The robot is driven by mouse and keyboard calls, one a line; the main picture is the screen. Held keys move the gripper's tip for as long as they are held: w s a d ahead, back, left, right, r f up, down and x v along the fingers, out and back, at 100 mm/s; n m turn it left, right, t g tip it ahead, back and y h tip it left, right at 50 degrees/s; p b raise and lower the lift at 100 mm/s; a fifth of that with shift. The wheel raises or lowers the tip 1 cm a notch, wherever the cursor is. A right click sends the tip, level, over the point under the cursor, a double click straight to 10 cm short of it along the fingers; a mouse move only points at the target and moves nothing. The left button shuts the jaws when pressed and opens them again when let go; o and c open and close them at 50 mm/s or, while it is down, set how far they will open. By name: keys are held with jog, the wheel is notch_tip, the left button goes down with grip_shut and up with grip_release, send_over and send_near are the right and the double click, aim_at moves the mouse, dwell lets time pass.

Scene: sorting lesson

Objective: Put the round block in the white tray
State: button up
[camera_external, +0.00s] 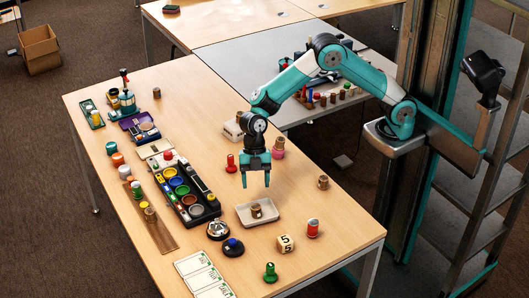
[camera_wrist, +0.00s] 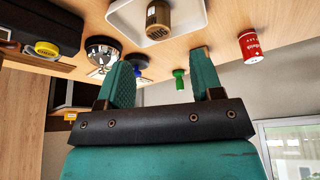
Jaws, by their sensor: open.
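A brown round block (camera_external: 256,211) with dark lettering stands in the white tray (camera_external: 241,215) near the front middle of the table. My gripper (camera_external: 256,184) is above and slightly behind the tray, pointing down. Its teal fingers (camera_wrist: 161,72) are spread apart with nothing between them, clear of the block. Whether the block touches the tray's wall cannot be told.
A red-and-white can (camera_external: 313,228), a numbered cube (camera_external: 285,243) and a green peg (camera_external: 270,272) stand in front and right of the tray. A blue-topped dark piece (camera_external: 233,247) and a paint set (camera_external: 190,190) lie left. Another brown cylinder (camera_external: 323,182) stands right.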

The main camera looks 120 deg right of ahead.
jog(key=s+a+r+m, duration=0.2)
jog(key=s+a+r, duration=1.1)
jog(key=a, duration=0.1)
jog(key=s+a+r+m+g, duration=0.1)
jog(key=s+a, duration=0.2)
jog(key=s, duration=0.8)
jog(key=s+a+r+m+g, duration=0.1)
jog(key=s+a+m, duration=0.1)
jog(key=s, duration=0.9)
jog(key=shift+a+m, duration=0.3)
jog(key=shift+a, duration=0.5)
